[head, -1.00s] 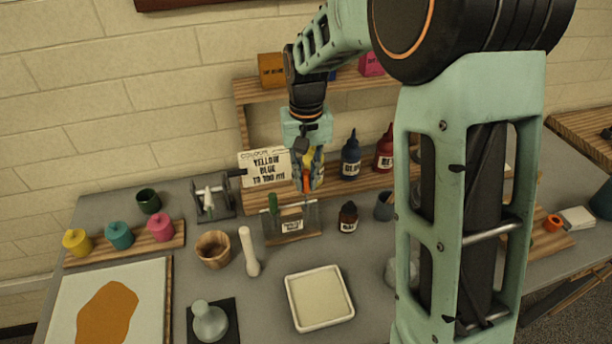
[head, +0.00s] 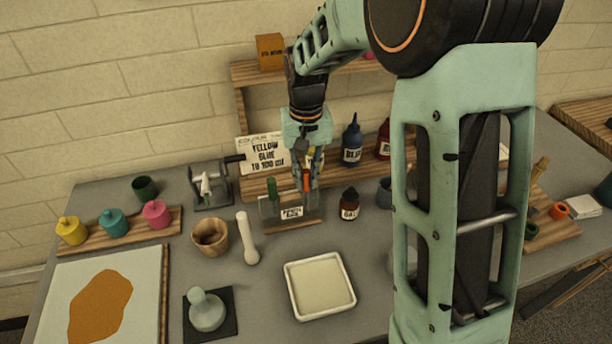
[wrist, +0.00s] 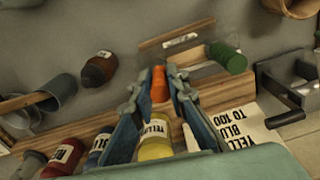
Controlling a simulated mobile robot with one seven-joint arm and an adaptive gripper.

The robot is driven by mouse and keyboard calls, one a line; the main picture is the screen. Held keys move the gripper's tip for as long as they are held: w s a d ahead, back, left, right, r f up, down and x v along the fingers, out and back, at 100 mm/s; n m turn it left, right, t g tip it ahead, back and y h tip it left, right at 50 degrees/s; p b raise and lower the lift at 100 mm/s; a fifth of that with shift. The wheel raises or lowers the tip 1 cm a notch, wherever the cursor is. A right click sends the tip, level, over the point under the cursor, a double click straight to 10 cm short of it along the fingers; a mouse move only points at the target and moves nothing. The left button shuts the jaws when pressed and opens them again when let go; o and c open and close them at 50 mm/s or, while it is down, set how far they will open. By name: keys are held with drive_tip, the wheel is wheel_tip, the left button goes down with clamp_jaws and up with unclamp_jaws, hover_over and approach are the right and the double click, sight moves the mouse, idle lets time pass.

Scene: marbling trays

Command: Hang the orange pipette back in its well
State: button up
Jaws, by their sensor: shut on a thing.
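The orange pipette (head: 306,184) is held upright in my gripper (head: 306,178); its orange top shows between the fingers in the wrist view (wrist: 159,82). The clear pipette rack (head: 268,213) stands on the table with a white label on its front. A green pipette (head: 272,188) hangs at the rack's left end; it also shows in the wrist view (wrist: 228,58). My gripper is over the rack's right part. The orange pipette's lower end overlaps the rack in the head view, and I cannot tell whether it is inside a well.
A blue bottle (head: 352,143), a red bottle and a yellow bottle (wrist: 155,140) stand close behind my gripper. A small dark bottle (head: 349,205) stands right of the rack. A white pestle (head: 246,240) and a white tray (head: 290,290) lie in front.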

drive_tip(key=o, duration=0.7)
drive_tip(key=shift+o, duration=0.2)
